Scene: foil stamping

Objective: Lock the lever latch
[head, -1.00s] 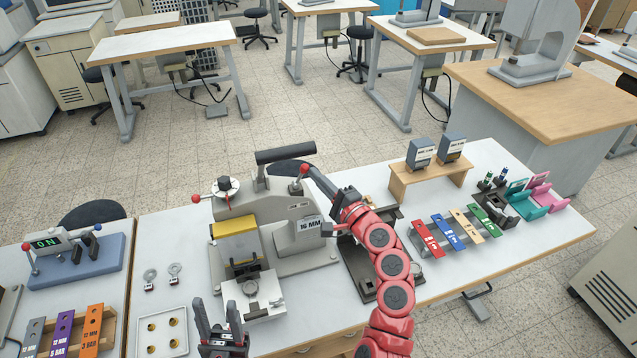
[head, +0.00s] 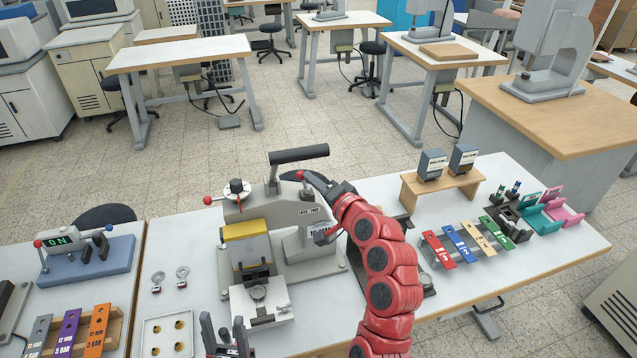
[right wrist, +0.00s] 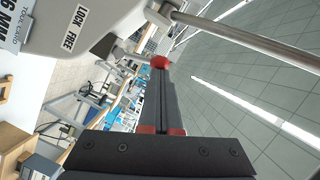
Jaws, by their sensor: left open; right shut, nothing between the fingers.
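The grey press (head: 275,205) stands on the white table. Its latch lever ends in a red ball knob (head: 300,174) on the upper right side, near a "LOCK FREE" label (head: 309,211). The label also shows in the right wrist view (right wrist: 75,30). My right gripper (head: 312,180) is shut and empty, with its fingertips at the red knob. In the right wrist view the knob (right wrist: 160,62) sits just at the fingertips; I cannot tell whether they touch. My left gripper (head: 226,325) is open and empty in front of the press.
A black press handle (head: 299,154) is above the knob. Another red-knobbed lever (head: 207,200) is on the press's left. A wooden riser (head: 440,185) and a rack of colored bars (head: 470,245) stand right; a tray (head: 168,335) lies front left.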

